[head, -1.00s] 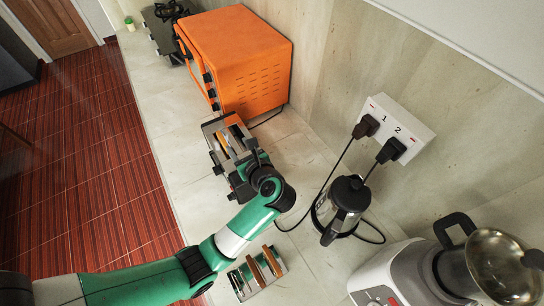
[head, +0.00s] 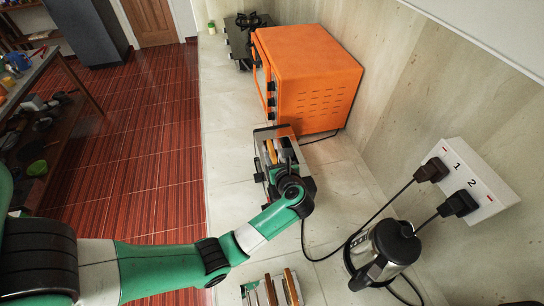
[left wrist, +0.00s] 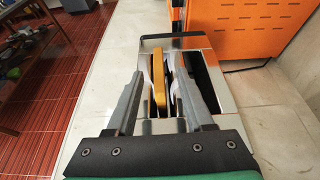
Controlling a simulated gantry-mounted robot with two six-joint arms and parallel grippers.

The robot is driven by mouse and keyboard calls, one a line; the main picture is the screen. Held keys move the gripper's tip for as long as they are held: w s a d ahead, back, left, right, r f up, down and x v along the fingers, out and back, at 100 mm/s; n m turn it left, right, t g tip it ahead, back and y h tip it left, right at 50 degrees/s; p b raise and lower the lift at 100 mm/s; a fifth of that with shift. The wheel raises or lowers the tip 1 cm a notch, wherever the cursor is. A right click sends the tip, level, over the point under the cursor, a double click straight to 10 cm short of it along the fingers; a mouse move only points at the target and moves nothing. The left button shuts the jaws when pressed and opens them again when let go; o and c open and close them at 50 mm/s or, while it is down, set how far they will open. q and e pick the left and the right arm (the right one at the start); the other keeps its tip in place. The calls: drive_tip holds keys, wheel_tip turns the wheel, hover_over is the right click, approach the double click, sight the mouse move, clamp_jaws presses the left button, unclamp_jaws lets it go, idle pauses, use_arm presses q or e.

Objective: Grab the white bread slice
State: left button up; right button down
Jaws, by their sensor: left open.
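My left gripper (left wrist: 167,82) is open, with its fingers on either side of bread slices in a metal toaster-like box (left wrist: 188,43). A golden-brown slice (left wrist: 157,92) stands upright between the fingers, with a darker brown slice edge (left wrist: 179,88) to its right. Pale surfaces show beside these edges; I cannot tell which slice is the white one. Contact with the fingers is not clear. In the head view my left gripper (head: 281,160) is over the same box, partly hiding it. My right gripper is not in view.
A second metal box (head: 252,297) with brown-edged slices stands nearer, at the bottom. An orange oven (head: 318,85) is just beyond the first box. A kettle (head: 385,250), its cords and a wall socket (head: 488,190) are at the right. The counter's left edge drops to red floor.

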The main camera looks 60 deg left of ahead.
sight(273, 151)
use_arm(q)
drive_tip(key=x, duration=0.4)
drive_tip(key=shift+a, duration=0.1)
clamp_jaws()
